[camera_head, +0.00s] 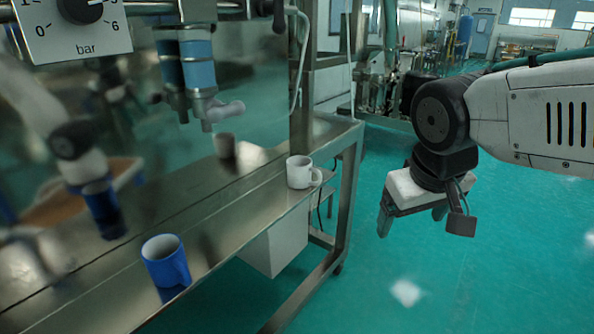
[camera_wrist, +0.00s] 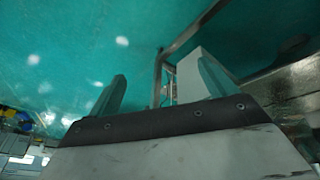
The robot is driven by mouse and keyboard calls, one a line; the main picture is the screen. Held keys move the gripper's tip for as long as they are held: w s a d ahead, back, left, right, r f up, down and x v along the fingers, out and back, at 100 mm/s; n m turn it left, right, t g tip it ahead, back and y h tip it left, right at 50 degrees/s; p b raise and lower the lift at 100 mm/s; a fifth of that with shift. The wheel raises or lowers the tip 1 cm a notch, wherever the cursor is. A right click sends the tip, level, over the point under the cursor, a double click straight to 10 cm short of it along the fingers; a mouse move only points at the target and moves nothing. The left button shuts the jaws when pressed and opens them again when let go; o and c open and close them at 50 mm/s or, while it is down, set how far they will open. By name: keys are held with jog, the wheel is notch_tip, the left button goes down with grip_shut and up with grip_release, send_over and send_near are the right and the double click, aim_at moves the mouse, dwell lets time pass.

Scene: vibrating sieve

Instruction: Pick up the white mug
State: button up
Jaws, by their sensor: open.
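The white mug (camera_head: 299,172) stands upright on the steel shelf (camera_head: 222,213) in the head view, near the shelf's far right end. Its handle points right. My gripper (camera_head: 412,222) hangs to the right of the mug, out over the green floor and clear of the shelf. Its fingers are apart with nothing between them. In the wrist view the two fingers of my gripper (camera_wrist: 158,88) stand wide apart over the floor and a steel frame. I cannot make out the mug in the wrist view.
A blue mug (camera_head: 166,261) stands nearer on the same shelf. A tap with a blue-filled sight glass (camera_head: 198,75) hangs above the shelf. A shiny steel panel behind reflects mugs and arm. A white box (camera_head: 274,245) is below the shelf. The floor at right is open.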

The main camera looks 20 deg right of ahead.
aim_at(291, 164)
jog(key=w+d+r+n+t, duration=0.1)
jog(key=w+d+t, duration=0.25)
jog(key=w, duration=0.75)
jog(key=w+d+r+n+t, duration=0.15)
jog(key=w+t, duration=0.25)
jog(key=w, duration=0.7)
jog(key=w+a+f+n+y, duration=0.2)
jog(key=w+a+y, duration=0.1)
jog(key=a, duration=0.1)
jog(key=w+a+f+n+y, duration=0.2)
jog(key=w+a+f+y, duration=0.1)
jog(key=w+a+y, duration=0.1)
jog(key=w+a+f+n+y, duration=0.2)
jog(key=w+a+f+y, duration=0.1)
jog(key=w+a, duration=0.1)
jog(key=shift+w+a+f+g, duration=0.15)
jog(key=shift+a+g, duration=0.2)
jog(key=shift+a, duration=0.25)
jog(key=shift+y, duration=0.3)
jog(key=c, duration=1)
